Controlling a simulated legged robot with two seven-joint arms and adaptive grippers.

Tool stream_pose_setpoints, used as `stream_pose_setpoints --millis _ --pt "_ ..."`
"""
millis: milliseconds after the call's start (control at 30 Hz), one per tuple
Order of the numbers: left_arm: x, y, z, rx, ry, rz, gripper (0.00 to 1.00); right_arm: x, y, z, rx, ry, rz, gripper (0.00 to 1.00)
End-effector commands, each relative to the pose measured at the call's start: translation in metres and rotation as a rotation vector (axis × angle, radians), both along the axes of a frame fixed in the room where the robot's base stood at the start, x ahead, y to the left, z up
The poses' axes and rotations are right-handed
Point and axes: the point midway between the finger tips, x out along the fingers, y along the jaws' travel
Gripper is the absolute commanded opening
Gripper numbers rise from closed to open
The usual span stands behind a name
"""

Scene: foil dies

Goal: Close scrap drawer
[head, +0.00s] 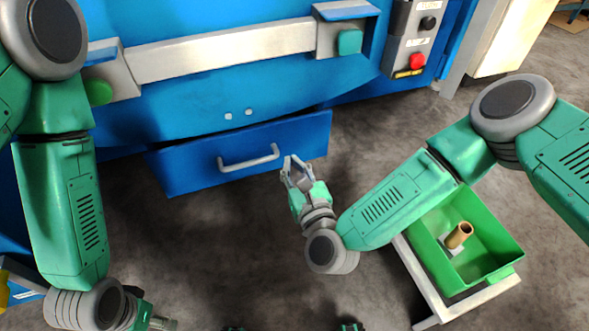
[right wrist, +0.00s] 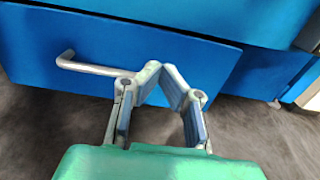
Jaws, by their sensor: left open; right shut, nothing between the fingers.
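The blue scrap drawer (head: 245,153) is at the foot of the blue machine, with a silver bar handle (head: 249,158) on its front. Its front stands out from the machine, with a dark gap along its top edge. My right gripper (head: 293,165) is shut and empty, just right of the handle and in front of the drawer. In the right wrist view the fingers (right wrist: 158,75) overlap the drawer front (right wrist: 190,65), near the handle's right end; contact cannot be told. My left gripper (head: 168,323) is open, low at the bottom left edge, far from the drawer.
A green bin (head: 490,235) holding a tan cylindrical piece (head: 459,235) sits on a pale stand (head: 432,303) at right, partly behind my right arm. A control box with buttons (head: 413,40) is on the machine. The grey floor before the drawer is clear.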

Motion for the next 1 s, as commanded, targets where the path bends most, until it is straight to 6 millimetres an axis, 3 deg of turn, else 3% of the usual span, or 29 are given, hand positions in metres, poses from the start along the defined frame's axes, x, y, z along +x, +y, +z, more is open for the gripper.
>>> stream_pose_setpoints --millis 200,433,633,1000 --pt "0.000 0.000 -0.020 0.000 0.000 0.000 0.64 0.046 0.015 -0.003 -0.003 -0.005 0.000 0.00" --pt "0.000 0.000 -0.035 0.000 0.000 0.000 0.64 0.082 0.026 -0.002 -0.002 -0.004 0.000 0.00" --pt "0.000 0.000 -0.039 0.000 0.000 0.000 0.64 0.094 0.031 -0.001 -0.002 -0.002 0.001 0.00" --pt "0.000 0.000 -0.039 0.000 0.000 0.000 0.64 0.096 0.031 0.000 -0.002 -0.001 0.000 0.00"
